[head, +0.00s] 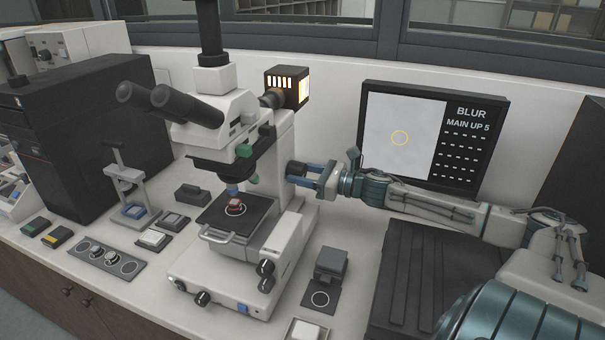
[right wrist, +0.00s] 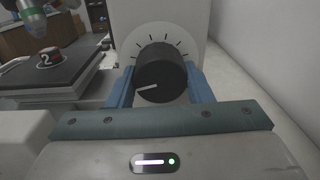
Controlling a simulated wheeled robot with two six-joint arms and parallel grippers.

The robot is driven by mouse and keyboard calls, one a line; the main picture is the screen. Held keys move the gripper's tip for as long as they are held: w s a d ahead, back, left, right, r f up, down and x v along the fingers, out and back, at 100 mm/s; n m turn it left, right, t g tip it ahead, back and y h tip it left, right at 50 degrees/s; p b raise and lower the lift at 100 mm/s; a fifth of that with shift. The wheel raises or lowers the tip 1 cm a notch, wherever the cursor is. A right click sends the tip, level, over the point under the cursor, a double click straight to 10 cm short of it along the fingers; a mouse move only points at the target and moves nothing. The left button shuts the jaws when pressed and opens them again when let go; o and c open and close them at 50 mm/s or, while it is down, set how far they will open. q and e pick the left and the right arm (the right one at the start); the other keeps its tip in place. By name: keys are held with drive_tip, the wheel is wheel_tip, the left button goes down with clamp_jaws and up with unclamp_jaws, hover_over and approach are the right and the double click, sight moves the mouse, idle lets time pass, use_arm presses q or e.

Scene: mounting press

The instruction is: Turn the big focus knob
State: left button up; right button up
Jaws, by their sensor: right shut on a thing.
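The big focus knob (right wrist: 161,72) is a black ribbed cylinder with a white pointer line, in front of a white dial plate with black tick marks. In the right wrist view its pointer points left and slightly down. In the head view the knob (head: 296,169) is at the right side of the white microscope (head: 283,150). My right gripper (head: 304,174) reaches it from the right, and its blue fingers are shut on the knob, one on each side. My left gripper is in no view.
The screen (head: 420,135) reads "BLUR" and "MAIN UP 5". A red-sided sample (head: 235,208) sits on the black stage (head: 213,219). Small lower knobs (head: 265,268) are on the microscope base. A grey block (head: 330,264) and a dark ridged mat (head: 425,270) lie to the right.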

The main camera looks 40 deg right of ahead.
drive_tip(key=m+p, duration=0.1)
drive_tip(key=m, duration=0.3)
drive_tip(key=shift+m, duration=0.4)
drive_tip(key=m, duration=0.2)
drive_tip(key=shift+a+m, duration=0.1)
drive_tip(key=shift+m, duration=0.2)
drive_tip(key=m, duration=0.9)
drive_tip(key=m+b, duration=0.1)
drive_tip(key=m, duration=0.2)
drive_tip(key=shift+r+y, duration=0.1)
drive_tip(key=shift+y, duration=0.2)
drive_tip(key=m+b, duration=0.1)
drive_tip(key=m, duration=0.3)
drive_tip(key=shift+m+b, duration=0.3)
drive_tip(key=shift+m, duration=0.1)
drive_tip(key=m+b, duration=0.1)
drive_tip(key=m, duration=0.2)
drive_tip(key=shift+m+g, duration=0.3)
drive_tip(key=m, duration=0.2)
drive_tip(key=shift+r+m+b, duration=0.1)
drive_tip(key=shift+m+b, duration=0.2)
drive_tip(key=shift+b, duration=0.1)
drive_tip(key=shift+m+b, duration=0.3)
drive_tip(key=shift+m, duration=1.2)
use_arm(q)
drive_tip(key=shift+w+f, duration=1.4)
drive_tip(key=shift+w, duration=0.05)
use_arm(e)
drive_tip(key=shift+r+m, duration=0.1)
drive_tip(key=shift+m, duration=0.6)
